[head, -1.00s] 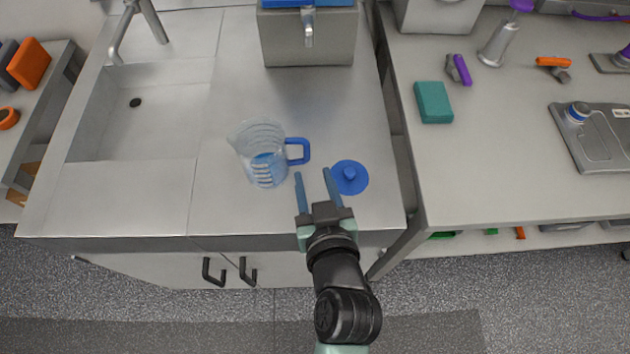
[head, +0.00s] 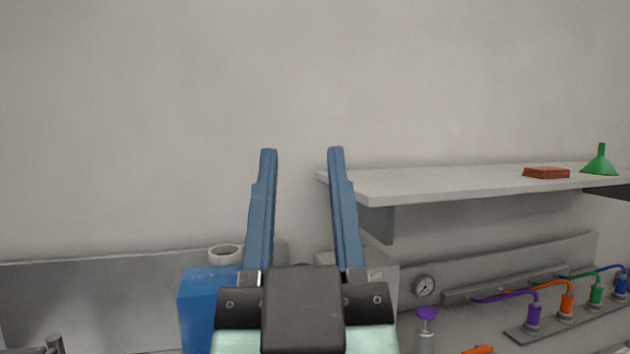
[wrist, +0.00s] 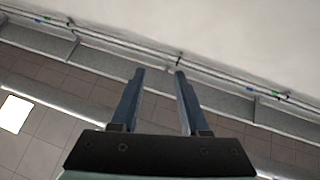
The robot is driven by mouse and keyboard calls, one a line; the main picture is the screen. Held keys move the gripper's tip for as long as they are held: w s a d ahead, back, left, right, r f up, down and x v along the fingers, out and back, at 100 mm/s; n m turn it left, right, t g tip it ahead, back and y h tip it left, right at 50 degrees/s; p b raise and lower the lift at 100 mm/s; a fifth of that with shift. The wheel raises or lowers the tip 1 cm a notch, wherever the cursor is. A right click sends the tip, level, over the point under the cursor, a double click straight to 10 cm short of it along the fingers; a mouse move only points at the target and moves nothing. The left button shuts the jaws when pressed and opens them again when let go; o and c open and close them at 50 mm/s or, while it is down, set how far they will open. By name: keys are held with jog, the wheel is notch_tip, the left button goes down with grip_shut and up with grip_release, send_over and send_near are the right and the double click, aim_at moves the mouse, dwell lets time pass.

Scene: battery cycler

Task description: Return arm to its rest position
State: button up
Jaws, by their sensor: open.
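My gripper (head: 302,155) stands upright and close in front of the head camera, its two long blue fingers apart with nothing between them. In the wrist view my gripper (wrist: 160,72) is also open and empty. Its fingers point toward the upper wall and ceiling area, with no object near the tips. In the head view the arm below the gripper is out of frame.
A grey wall shelf (head: 440,183) at right holds a red-brown block (head: 546,173) and a green funnel (head: 600,162). A blue container (head: 208,300) stands behind the gripper at lower left. The upper wall is clear.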

jog(key=shift+m+t+h, duration=0.4)
jog(key=shift+t+h, duration=0.3)
jog(key=shift+t, duration=0.1)
jog(key=s+r, duration=0.2)
jog(key=r, duration=0.1)
jog(key=s+d+r, duration=0.1)
jog(key=shift+s+r, duration=0.15)
jog(key=shift+r, duration=0.2)
jog(key=shift+a+r+p, duration=0.1)
jog(key=shift+r+p, duration=0.6)
